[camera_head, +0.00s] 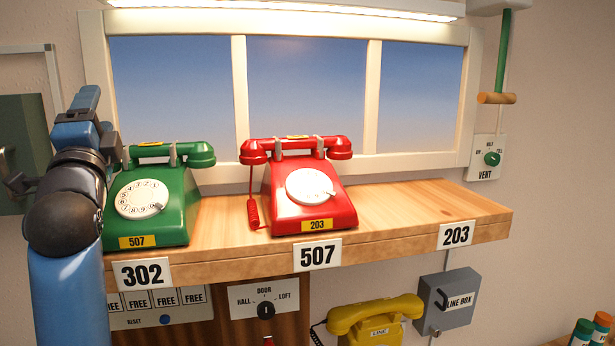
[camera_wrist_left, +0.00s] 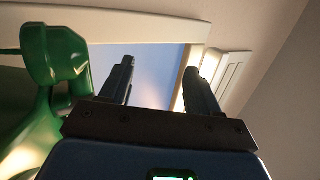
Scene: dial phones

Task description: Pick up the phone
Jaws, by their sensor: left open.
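A green dial phone (camera_head: 168,205) labelled 507 stands on the shelf above the 302 plate, its handset (camera_head: 197,155) on the cradle. A red dial phone (camera_head: 290,205) labelled 203 stands above the 507 plate, handset (camera_head: 340,147) also on its cradle. A yellow phone (camera_head: 378,318) marked LINE is lower down, partly cut off. My left gripper (camera_head: 96,112) is at the left of the green phone. In the left wrist view its fingers (camera_wrist_left: 160,68) are apart and empty, with the green handset (camera_wrist_left: 68,55) beside them at left. My right gripper is out of view.
The wooden shelf (camera_head: 410,205) is bare above the 203 plate. A window (camera_head: 237,90) is behind the phones. Below are a door switch (camera_head: 266,309) and a grey line box (camera_head: 446,298). A pull handle (camera_head: 497,98) hangs above the vent switch (camera_head: 487,158).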

